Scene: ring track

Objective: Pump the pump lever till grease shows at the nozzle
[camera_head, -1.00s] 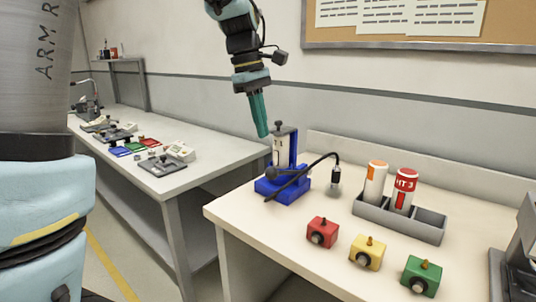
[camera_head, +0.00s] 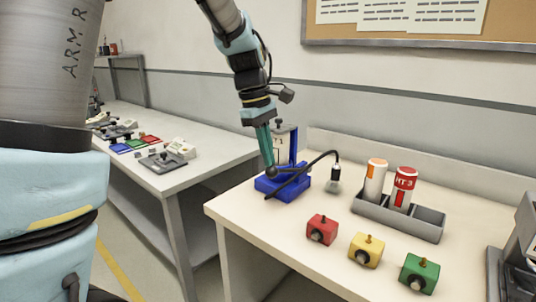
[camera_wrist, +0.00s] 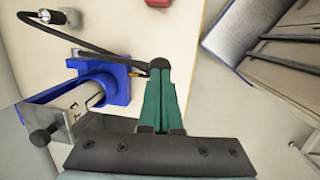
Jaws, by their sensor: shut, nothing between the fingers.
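The grease pump stands in a blue base (camera_head: 285,188) on the near bench, with a white barrel (camera_wrist: 78,100) and a dark cap rod. Its pump lever ends in a dark ball knob (camera_head: 271,172), low at the pump's left front; the knob also shows in the wrist view (camera_wrist: 158,65). My gripper (camera_head: 269,164) is shut and empty, with its green fingertips down at the knob, seemingly touching its top. A black hose arches from the pump to the nozzle (camera_head: 335,176), which hangs to the right. I cannot make out grease at the nozzle.
A grey tray (camera_head: 425,225) holds two cartridges, one orange-topped (camera_head: 375,180) and one red-topped (camera_head: 404,187). Red (camera_head: 321,229), yellow (camera_head: 365,249) and green (camera_head: 419,273) blocks stand along the front. A dark machine (camera_head: 520,250) stands at right. Another bench lies to the left.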

